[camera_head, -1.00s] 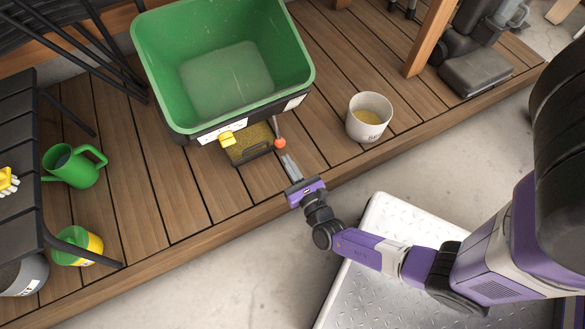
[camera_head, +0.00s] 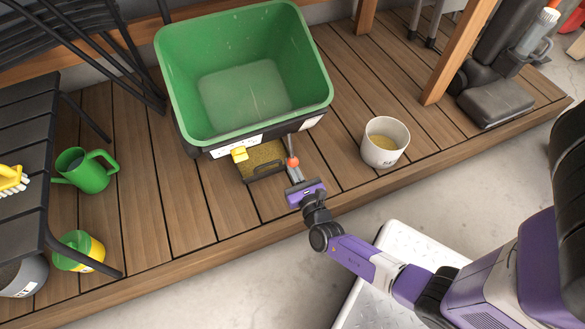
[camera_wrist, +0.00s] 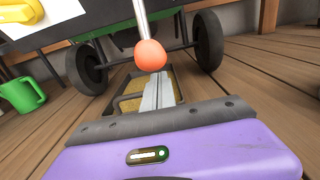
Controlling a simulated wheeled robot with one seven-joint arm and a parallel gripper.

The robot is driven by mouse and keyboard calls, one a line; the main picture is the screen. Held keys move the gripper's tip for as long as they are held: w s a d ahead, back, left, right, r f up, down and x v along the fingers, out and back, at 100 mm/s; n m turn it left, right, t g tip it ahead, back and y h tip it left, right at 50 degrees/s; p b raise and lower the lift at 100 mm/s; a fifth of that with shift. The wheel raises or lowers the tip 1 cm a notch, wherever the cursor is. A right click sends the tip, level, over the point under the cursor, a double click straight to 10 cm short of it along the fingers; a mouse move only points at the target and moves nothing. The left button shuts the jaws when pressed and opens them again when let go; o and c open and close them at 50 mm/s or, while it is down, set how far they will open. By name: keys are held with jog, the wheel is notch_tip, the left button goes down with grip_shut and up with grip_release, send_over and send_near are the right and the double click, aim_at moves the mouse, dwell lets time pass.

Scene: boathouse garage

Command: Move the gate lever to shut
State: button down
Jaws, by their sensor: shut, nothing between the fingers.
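The gate lever is a thin metal rod with an orange-red ball knob (camera_head: 293,162), hanging at the front of the green bin (camera_head: 180,95). In the wrist view the knob (camera_wrist: 150,55) hangs from its rod at the upper middle. My gripper (camera_head: 294,174) is shut and empty, with its fingers pointing at the bin, just below the knob in the picture. In the wrist view the closed fingers (camera_wrist: 158,93) lie just under the knob; whether they touch it I cannot tell. White labels sit on the bin's front, their text unreadable.
A dark tray of yellow grain (camera_head: 262,160) lies below the bin front, left of the lever, beside a yellow part (camera_head: 239,154). A white bucket (camera_head: 384,151) stands to the right. A green jug (camera_head: 88,172) and black bench (camera_head: 30,130) are left.

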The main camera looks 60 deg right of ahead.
dwell(0.3)
jog(key=shift+r+p, duration=0.7)
jog(key=shift+r, duration=0.15)
jog(key=shift+f, duration=0.1)
jog(key=shift+f+b, duration=0.75)
jog(key=shift+f, duration=0.7)
jog(key=shift+p+v, duration=0.65)
jog(key=shift+v, duration=0.8)
jog(key=shift+p+v, duration=0.9)
jog(key=shift+v, duration=3.45)
jog(key=shift+s+a, duration=0.15)
jog(key=shift+s, duration=0.1)
